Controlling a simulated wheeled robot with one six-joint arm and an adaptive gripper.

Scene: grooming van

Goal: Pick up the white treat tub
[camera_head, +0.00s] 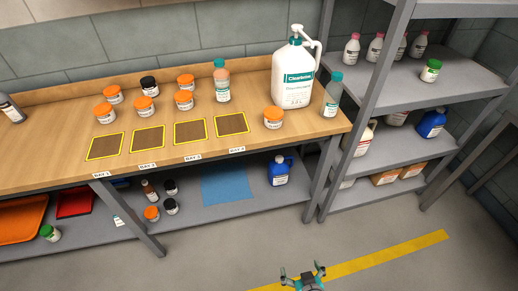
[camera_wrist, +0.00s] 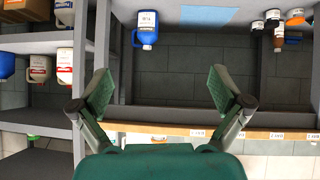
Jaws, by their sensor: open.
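Several small white tubs stand on the wooden bench in the head view. Most have orange lids, such as the tub (camera_head: 273,119) at the right, and one has a black lid (camera_head: 149,87). A white tub with a green lid (camera_head: 430,72) stands on the right shelving, and another green-lidded tub (camera_head: 49,234) is on the low shelf at left. I cannot tell which is the treat tub. My gripper (camera_head: 302,270) is low over the floor, in front of and apart from the bench. In the wrist view my gripper (camera_wrist: 161,85) is open and empty.
Yellow-edged pads (camera_head: 182,131) lie along the bench front. A large pump jug (camera_head: 292,75) and bottles stand at its right. The low shelf holds a blue jug (camera_head: 280,171), a blue mat (camera_head: 228,184) and trays. Shelving posts (camera_head: 370,95) stand at right. The floor ahead is clear.

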